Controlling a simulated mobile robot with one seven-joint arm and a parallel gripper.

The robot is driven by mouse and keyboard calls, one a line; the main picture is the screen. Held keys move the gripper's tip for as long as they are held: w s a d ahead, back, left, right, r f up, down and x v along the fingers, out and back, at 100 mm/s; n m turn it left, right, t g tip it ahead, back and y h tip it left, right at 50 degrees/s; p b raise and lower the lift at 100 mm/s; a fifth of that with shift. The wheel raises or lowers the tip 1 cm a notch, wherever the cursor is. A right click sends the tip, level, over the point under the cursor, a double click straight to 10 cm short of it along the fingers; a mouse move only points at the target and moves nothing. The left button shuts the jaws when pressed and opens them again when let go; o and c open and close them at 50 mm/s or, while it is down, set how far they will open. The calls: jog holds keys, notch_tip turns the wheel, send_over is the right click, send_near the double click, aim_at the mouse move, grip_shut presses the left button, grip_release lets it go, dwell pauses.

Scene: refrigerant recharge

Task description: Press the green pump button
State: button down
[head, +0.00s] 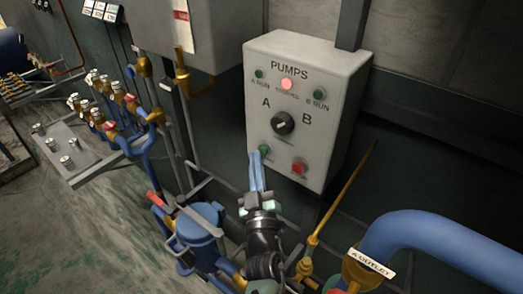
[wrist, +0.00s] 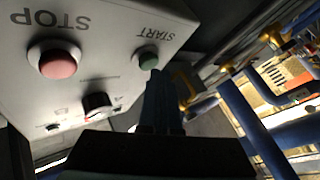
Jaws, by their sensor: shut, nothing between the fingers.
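The pump control box (head: 345,85) is grey, labelled PUMPS, and hangs on the wall in the head view. Its green button (head: 264,150) sits at the lower left of the panel, below the black A/B selector knob (head: 283,123). The red button (head: 299,167) is at the lower right. In the wrist view the green button (wrist: 148,58) is marked START and the red one (wrist: 57,61) STOP. My gripper (head: 257,158) is shut and empty, its blue fingertips right at the green button. I cannot tell whether they touch it.
The middle lamp (head: 288,85) on the panel glows red; the green A RUN lamp (head: 259,73) and B RUN lamp (head: 318,93) look dark. A blue pipe labelled A OUTLET (head: 440,243) and a yellow rod (head: 340,200) stand at the right.

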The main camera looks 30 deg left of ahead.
jog(key=shift+w+d, duration=0.1)
jog(key=shift+w, duration=0.4)
dwell(0.5)
jog(key=shift+s, duration=0.95)
jog(key=shift+s+a+p, duration=0.2)
jog(key=shift+s+a, duration=0.05)
jog(key=shift+s, duration=1)
jog(key=shift+s+a+p, duration=0.15)
jog(key=shift+s+a, duration=0.1)
jog(key=shift+s, duration=0.95)
jog(key=shift+f, duration=0.1)
